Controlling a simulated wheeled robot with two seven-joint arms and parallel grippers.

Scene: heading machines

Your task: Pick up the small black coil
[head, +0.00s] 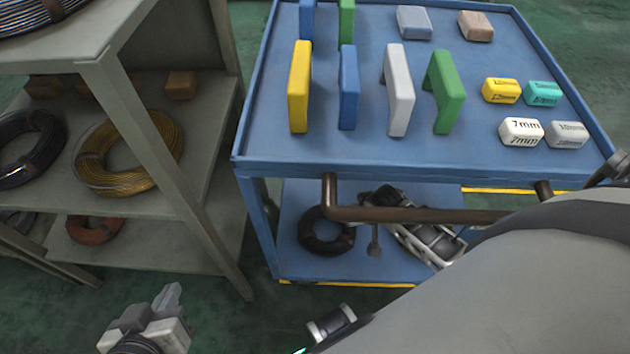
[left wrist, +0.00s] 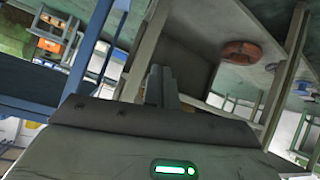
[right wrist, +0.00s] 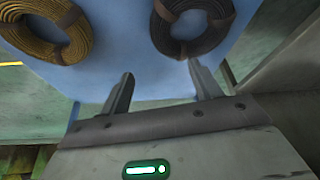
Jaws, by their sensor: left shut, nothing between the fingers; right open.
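A small black coil (head: 325,247) lies flat on the lower shelf of the blue cart in the head view, below the brown handle bar. A black coil (right wrist: 190,48) also shows at the top of the right wrist view, ahead of the fingers. My right gripper (right wrist: 160,74) is open and empty, its fingertips apart from the coil. In the head view a grey and black mechanism (head: 425,232), which looks like my right gripper, is over the lower shelf. My left gripper (head: 168,297) is shut and empty at the lower left; its closed fingers show in the left wrist view (left wrist: 162,82).
A yellow-brown coil (right wrist: 45,50) lies left of the black one. The cart's top (head: 265,130) holds several colored blocks above. The brown handle bar (head: 420,214) crosses the cart front. A grey rack (head: 160,160) at left holds larger coils. Green floor separates rack and cart.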

